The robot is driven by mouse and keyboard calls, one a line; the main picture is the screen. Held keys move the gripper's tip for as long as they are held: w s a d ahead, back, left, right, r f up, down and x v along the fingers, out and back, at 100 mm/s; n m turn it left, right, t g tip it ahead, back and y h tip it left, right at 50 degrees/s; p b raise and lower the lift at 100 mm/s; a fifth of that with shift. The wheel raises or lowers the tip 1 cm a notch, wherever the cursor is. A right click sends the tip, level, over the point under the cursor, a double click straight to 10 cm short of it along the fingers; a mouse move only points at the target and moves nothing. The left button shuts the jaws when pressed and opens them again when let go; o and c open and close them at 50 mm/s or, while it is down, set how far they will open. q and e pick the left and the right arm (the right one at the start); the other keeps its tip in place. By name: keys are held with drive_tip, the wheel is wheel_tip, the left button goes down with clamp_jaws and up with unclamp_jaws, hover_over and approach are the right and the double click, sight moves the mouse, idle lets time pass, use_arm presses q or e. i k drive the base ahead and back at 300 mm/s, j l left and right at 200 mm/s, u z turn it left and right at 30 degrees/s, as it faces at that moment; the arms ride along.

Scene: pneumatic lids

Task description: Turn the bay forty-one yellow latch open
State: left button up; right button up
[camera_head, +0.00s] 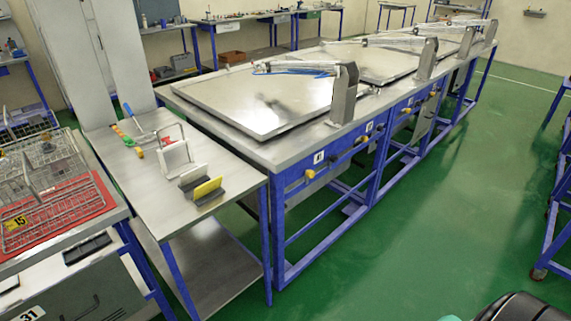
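A blue-framed workbench with steel lids stands in the middle. A small white label (319,157), which seems to read 41, is on the near end of its blue front rail. Just below it is a small yellow latch (310,173). It is too small to tell how the latch is turned. Above this bay, a large flat steel lid (262,98) lies down on the bench top, with a pneumatic cylinder (300,67) and a grey upright bracket (344,94) over it. Neither gripper shows, so nothing is seen near the latch.
A steel side table (150,185) with a yellow block (207,190) and several tools adjoins the bench's left end. A wire basket (40,165) on a red mat sits at far left. Green floor (430,220) is clear before the bench. A wheeled blue frame (553,205) stands right.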

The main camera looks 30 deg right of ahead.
sight(309, 174)
drive_tip(key=i+l+u, duration=0.1)
drive_tip(key=l+u, duration=0.2)
drive_tip(key=l, duration=0.95)
drive_tip(key=l+u, duration=0.25)
drive_tip(key=l, duration=1)
